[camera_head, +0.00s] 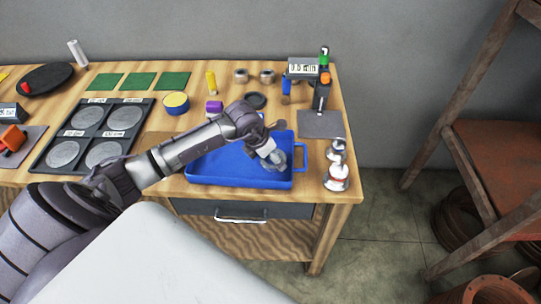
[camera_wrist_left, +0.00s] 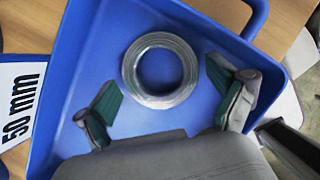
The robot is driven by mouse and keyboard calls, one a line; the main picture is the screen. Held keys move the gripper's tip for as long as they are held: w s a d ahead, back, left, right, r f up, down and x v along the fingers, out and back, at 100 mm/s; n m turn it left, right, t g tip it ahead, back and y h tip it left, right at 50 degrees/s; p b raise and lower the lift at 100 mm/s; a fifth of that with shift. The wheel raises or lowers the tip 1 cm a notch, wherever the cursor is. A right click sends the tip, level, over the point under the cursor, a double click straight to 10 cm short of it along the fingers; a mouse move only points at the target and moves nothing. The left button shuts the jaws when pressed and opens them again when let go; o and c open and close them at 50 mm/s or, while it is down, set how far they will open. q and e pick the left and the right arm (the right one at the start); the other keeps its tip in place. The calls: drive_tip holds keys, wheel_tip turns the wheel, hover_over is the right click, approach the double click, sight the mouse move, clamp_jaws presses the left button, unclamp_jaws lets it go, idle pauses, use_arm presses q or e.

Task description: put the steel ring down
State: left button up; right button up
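The steel ring (camera_wrist_left: 133,72), a shiny coil-like ring, shows in the wrist view against the floor of the blue tray (camera_wrist_left: 85,55). My left gripper (camera_wrist_left: 161,76) is open. Its two green-padded fingers are apart on either side of the ring, with blue gaps showing between them and it. In the head view the left gripper (camera_head: 270,150) reaches down into the right part of the blue tray (camera_head: 225,175), and the gripper largely covers the ring there. My right gripper is not in view.
A "50 mm" label (camera_wrist_left: 20,105) is beside the tray. Shiny metal pieces (camera_head: 337,177) stand right of the tray, near the table's edge. A dark panel with round discs (camera_head: 50,140) lies left.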

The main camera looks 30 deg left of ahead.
use_arm(q)
drive_tip(key=shift+r, duration=0.1)
drive_tip(key=shift+r, duration=0.2)
drive_tip(key=b+v, duration=0.1)
drive_tip(key=v, duration=1)
drive_tip(key=shift+r, duration=0.35)
drive_tip(key=shift+s+a, duration=0.1)
drive_tip(key=shift+s, duration=0.05)
